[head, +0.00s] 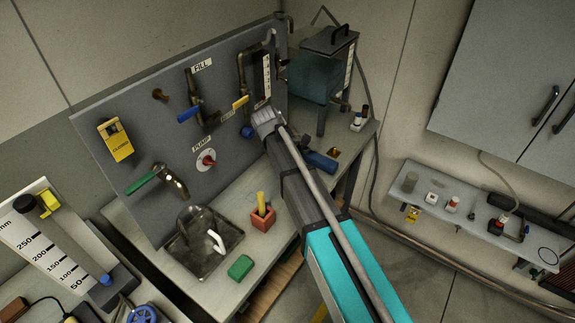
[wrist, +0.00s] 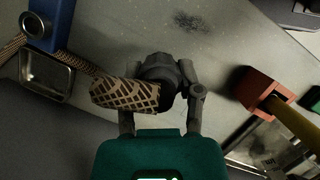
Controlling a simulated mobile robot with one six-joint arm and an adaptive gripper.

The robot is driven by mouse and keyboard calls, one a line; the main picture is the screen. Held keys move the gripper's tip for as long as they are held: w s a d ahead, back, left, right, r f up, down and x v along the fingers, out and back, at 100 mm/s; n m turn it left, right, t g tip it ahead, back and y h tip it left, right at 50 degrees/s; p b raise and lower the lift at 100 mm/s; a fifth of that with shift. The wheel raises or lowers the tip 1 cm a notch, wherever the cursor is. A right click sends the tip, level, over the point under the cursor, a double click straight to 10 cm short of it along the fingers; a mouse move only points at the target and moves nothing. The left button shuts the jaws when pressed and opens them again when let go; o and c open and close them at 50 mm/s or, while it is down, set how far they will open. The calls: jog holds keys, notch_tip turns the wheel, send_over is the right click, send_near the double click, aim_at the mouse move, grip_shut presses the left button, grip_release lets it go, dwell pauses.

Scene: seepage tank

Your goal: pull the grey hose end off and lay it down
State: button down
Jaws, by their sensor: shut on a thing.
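In the wrist view my gripper (wrist: 164,85) is shut on a dark grey rounded piece, which I take for the grey hose end (wrist: 158,66). A thick brown piece with a crosshatched pattern (wrist: 125,94) lies against it on the left, at the fingers. A thinner brown braided hose (wrist: 82,66) runs off to the upper left, past a small metal tray (wrist: 47,77). Whether the hose end is still on a fitting cannot be told.
A blue body (head: 320,161) lies on the bench right of my arm; a red box (head: 263,221) with a yellow handle stands left of it. A green block (head: 240,267) and sink (head: 203,242) are farther left. The grey panel (head: 150,105) with valves stands behind. Bare bench (wrist: 225,40) shows beyond the gripper.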

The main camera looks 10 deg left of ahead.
jog(key=shift+f, duration=0.1)
jog(key=shift+f+b, duration=2.5)
jog(key=shift+b, duration=0.05)
jog(key=shift+f+b, duration=1.25)
jog(key=shift+c, duration=1)
grip_release()
jog(key=shift+r, duration=0.25)
